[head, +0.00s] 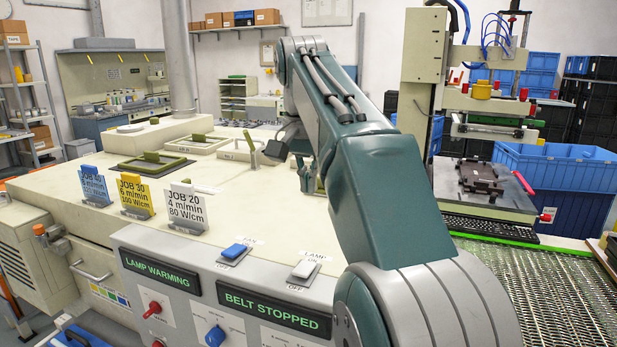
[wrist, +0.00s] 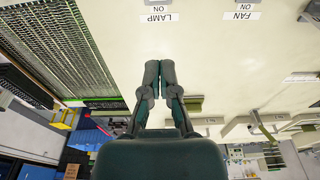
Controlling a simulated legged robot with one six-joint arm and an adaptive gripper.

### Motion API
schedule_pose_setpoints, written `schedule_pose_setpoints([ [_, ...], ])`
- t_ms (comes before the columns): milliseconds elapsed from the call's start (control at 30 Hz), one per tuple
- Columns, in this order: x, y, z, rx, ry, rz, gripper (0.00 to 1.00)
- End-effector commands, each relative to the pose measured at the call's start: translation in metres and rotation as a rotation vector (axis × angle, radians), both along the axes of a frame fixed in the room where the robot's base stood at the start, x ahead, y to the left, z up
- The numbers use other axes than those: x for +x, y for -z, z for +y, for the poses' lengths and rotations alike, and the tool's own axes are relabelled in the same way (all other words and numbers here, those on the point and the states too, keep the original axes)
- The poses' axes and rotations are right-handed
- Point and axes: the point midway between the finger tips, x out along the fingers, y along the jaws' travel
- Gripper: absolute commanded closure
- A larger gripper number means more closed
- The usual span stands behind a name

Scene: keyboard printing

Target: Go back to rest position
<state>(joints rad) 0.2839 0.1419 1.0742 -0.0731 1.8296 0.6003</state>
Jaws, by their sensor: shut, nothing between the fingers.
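My gripper (wrist: 160,72) shows in the wrist view with its two dark fingers together at the tips and nothing between them. It hangs over the cream top of the machine, near the LAMP and FAN labels. In the head view my green-grey arm reaches up and away, bends at the top and comes back down. The gripper is mostly hidden behind the arm there. The arm is clear of the job cards (head: 187,210) and of the lamp switch (head: 306,270).
The cream machine top (head: 250,210) carries a fan switch (head: 235,252) and green-framed hatches (head: 152,162). A status panel reads LAMP WARMING and BELT STOPPED. A mesh belt (head: 530,285) lies at right, with a keyboard (head: 492,228), a printing press (head: 485,120) and blue crates (head: 555,165) beyond.

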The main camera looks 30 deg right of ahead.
Motion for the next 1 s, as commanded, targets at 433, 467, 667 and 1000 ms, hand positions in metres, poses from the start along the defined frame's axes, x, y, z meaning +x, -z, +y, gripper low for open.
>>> schedule_pose_setpoints([
  [433, 0.001, -0.007, -0.001, 0.0, 0.0, 0.0, 1.0],
  [467, 0.001, -0.007, -0.001, 0.0, -0.001, 0.0, 1.0],
  [667, 0.0, -0.007, -0.001, 0.0, -0.001, 0.0, 1.0],
  [1000, -0.031, 0.02, 0.038, -0.026, -0.214, -0.074, 1.0],
])
